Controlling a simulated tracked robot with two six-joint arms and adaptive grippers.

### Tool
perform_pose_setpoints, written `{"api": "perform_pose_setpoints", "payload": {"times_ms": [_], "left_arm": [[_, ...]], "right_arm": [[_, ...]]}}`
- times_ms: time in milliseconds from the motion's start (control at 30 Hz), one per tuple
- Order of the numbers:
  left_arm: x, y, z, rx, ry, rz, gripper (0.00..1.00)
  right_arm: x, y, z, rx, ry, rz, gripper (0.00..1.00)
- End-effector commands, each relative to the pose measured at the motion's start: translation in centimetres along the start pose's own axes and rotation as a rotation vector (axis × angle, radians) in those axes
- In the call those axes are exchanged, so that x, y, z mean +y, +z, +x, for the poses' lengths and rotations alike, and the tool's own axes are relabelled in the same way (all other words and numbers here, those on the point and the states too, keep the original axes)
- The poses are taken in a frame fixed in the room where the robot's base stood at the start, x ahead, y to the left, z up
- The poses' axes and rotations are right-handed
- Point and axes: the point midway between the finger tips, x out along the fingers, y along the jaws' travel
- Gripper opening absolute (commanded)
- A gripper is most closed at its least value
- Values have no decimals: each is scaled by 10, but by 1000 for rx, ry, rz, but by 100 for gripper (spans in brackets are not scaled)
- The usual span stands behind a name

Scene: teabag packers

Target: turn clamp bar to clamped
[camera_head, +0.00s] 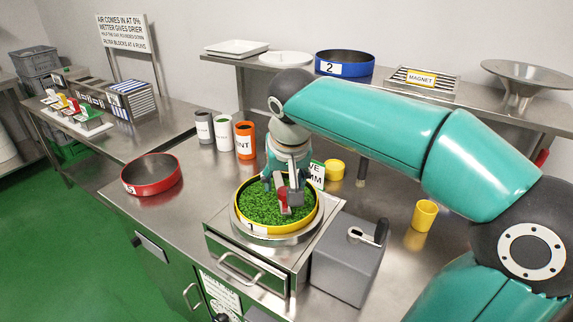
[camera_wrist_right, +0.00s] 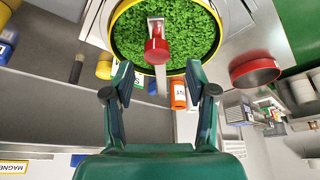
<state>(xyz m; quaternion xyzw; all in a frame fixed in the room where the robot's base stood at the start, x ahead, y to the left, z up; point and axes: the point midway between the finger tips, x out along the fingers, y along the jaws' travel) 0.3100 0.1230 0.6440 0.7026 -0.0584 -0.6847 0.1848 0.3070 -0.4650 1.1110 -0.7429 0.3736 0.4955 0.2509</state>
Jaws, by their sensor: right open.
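The clamp bar shows in the right wrist view as a grey strip with a red knob (camera_wrist_right: 157,50) on it. It lies over a yellow-rimmed round sieve (camera_head: 254,229) marked 1, full of green leaf. In the head view the red knob (camera_head: 283,202) is partly hidden by my right gripper (camera_head: 284,190). The gripper is above the sieve, close to the knob. In the wrist view its fingers (camera_wrist_right: 158,82) are spread apart with nothing between them, and the knob is just beyond the tips. I cannot tell whether they touch it. My left gripper is not in view.
A grey box (camera_head: 344,265) with a handle stands right of the sieve. A red ring (camera_head: 152,178) marked 5 is at the left. Grey, white and orange cups (camera_head: 245,140) stand behind, and a yellow cup (camera_head: 424,214) at right. A shelf (camera_head: 390,88) runs along the back.

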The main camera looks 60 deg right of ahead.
Motion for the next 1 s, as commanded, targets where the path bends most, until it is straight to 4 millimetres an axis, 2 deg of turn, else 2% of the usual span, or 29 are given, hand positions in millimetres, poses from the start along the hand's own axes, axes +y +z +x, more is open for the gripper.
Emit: {"api": "perform_pose_setpoints", "payload": {"times_ms": [100, 333, 1000], "left_arm": [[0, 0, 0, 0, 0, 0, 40], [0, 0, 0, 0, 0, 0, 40], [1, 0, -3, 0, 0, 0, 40]], "right_arm": [[-1, -1, -25, 6, -5, -1, 57], [0, 0, -54, 2, -3, -1, 57], [0, -1, -62, 0, -1, 0, 57]]}}
